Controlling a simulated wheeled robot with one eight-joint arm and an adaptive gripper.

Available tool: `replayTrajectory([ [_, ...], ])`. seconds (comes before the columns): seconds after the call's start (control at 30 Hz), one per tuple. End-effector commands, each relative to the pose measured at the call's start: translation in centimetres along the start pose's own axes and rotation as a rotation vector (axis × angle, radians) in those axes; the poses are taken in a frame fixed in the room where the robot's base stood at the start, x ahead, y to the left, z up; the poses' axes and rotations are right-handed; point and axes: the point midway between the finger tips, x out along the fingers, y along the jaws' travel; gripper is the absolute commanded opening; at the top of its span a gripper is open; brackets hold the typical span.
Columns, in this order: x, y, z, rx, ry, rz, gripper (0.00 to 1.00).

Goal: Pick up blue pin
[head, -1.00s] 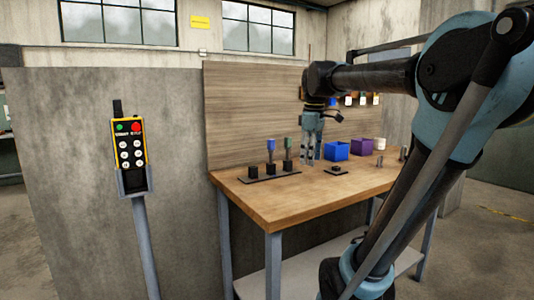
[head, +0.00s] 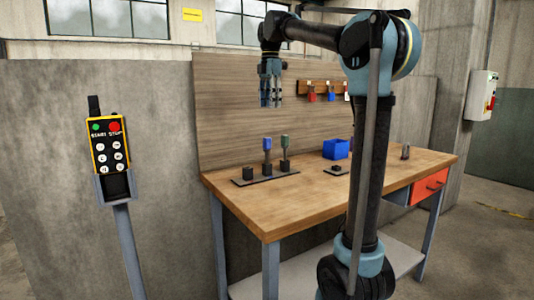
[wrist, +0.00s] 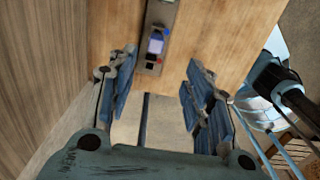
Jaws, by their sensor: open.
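The blue pin (head: 267,144) stands upright in the middle black holder on a dark strip (head: 245,182) on the wooden bench. A green-topped pin (head: 285,142) stands just right of it. My gripper (head: 270,105) hangs fingers down, well above the blue pin and apart from it. Its fingers are spread and empty; in the wrist view my gripper (wrist: 163,90) shows a wide gap. Beyond the gap the wrist view shows a narrow grey strip with a bluish part, too blurred to tell surely which pin it is.
A black holder (head: 248,172) with no pin is left of the blue pin. A small dark piece (head: 336,170) and a blue bin (head: 336,149) lie further right on the bench. A wooden backboard (head: 225,110) rises behind. The bench front (head: 270,215) is clear.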

Motion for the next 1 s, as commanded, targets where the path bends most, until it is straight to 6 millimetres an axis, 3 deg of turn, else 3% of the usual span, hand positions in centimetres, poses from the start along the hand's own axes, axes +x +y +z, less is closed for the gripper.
replayTrajectory([
  [0.5, 8.9, 0.2, -0.6, -0.005, 0.000, 0.000, 0.47],
  [0.83, 11.2, 0.3, -0.7, -0.005, 0.000, 0.000, 0.47],
  [1.0, 13.4, 0.7, -1.1, -0.005, 0.000, 0.000, 0.47],
])
